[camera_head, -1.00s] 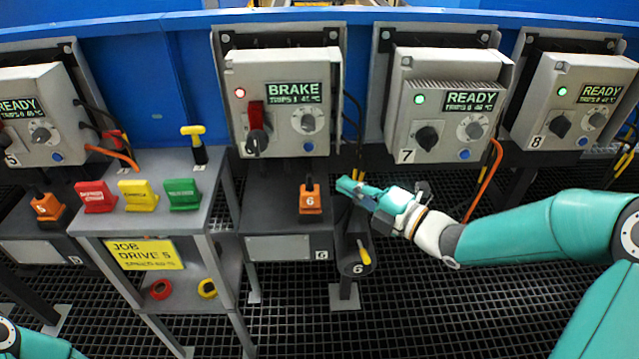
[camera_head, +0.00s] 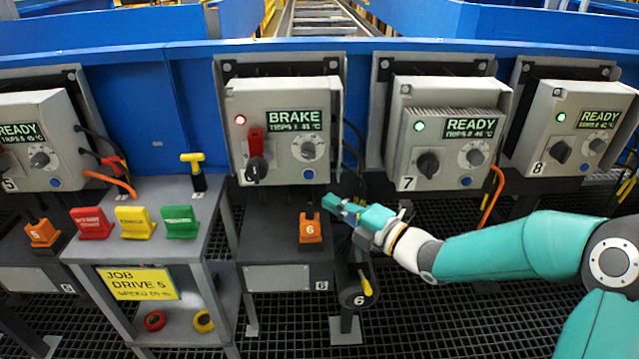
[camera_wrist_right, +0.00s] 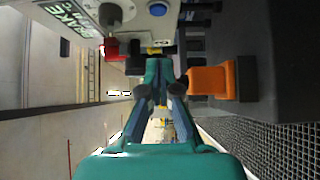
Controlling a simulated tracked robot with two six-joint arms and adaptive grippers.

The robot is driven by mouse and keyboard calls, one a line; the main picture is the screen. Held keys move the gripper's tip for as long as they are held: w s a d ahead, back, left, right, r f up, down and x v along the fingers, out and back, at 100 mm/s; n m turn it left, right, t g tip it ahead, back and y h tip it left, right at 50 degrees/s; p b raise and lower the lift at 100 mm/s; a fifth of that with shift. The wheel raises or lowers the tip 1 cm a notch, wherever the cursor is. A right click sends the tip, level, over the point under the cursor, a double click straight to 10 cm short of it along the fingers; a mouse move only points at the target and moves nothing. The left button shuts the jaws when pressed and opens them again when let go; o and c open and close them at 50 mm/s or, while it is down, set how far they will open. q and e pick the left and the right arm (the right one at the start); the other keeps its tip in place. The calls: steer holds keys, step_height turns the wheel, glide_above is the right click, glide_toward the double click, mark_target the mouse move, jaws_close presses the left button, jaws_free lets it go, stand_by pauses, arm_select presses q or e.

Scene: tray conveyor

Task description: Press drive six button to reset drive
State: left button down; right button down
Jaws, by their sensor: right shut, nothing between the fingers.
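The drive six box (camera_head: 283,150) is grey, with a display reading BRAKE, a lit red lamp (camera_head: 240,120), a red switch piece (camera_head: 256,140) and a grey dial (camera_head: 308,149). Its small blue button (camera_head: 308,174) sits at the lower right of the front. The blue button also shows at the top of the right wrist view (camera_wrist_right: 158,9). My right gripper (camera_head: 328,203) is shut and empty, just below and right of the button, apart from it in the head view. In the right wrist view its fingertips (camera_wrist_right: 158,63) point towards the box's lower edge. My left gripper is out of view.
An orange block marked 6 (camera_head: 311,228) stands on the dark stand below the box. Cables hang right of the box, near my right gripper. The box of drive 7 (camera_head: 447,135) is to the right. A grey table with coloured tags (camera_head: 135,222) is to the left.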

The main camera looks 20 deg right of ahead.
mark_target(304, 177)
steer(key=x, duration=0.4)
steer(key=w, duration=0.2)
steer(key=w+d, duration=0.1)
steer(key=w, duration=0.1)
steer(key=shift+w, duration=0.2)
